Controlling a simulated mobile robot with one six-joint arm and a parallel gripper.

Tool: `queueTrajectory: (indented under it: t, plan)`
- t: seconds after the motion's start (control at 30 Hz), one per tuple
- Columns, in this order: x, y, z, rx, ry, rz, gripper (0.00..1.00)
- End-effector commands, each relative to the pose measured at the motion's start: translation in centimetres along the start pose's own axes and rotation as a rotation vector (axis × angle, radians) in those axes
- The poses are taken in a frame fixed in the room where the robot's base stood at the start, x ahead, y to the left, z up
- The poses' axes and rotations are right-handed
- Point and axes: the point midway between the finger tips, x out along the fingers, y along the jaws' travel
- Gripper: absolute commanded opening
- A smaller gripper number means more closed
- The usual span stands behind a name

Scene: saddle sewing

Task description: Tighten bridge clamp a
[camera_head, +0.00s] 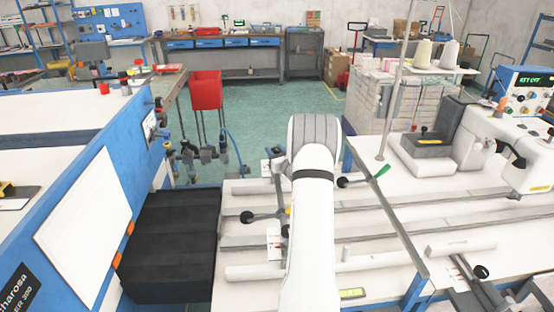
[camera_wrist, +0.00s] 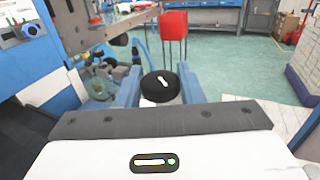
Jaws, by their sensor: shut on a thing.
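In the wrist view, my gripper (camera_wrist: 158,90) has its two blue fingers on either side of a round black knob (camera_wrist: 152,84) with a white mark on top, and is shut on it. In the head view my white arm hides the gripper and this knob. A clamp handle with a black ball (camera_head: 247,217) shows left of my arm, and a bar with a black ball and a green end (camera_head: 362,178) shows right of it. I cannot tell which of these belongs to bridge clamp a.
A white machine table (camera_head: 375,262) with long grey rails lies around my arm. A sewing machine (camera_head: 490,145) stands at the right. A blue-sided table (camera_head: 150,165) and black bellows (camera_head: 170,240) are at the left.

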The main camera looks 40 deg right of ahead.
Motion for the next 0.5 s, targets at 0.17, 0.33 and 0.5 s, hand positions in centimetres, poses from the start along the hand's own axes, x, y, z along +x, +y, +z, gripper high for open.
queueTrajectory:
  t: [0.17, 0.33, 0.5]
  plan:
    - [0.08, 0.04, -0.38, -0.002, -0.007, -0.100, 0.11]
    - [0.07, 0.01, -0.05, -0.003, -0.008, -0.172, 0.11]
    - [-0.03, -0.07, 0.22, 0.000, -0.006, -0.202, 0.11]
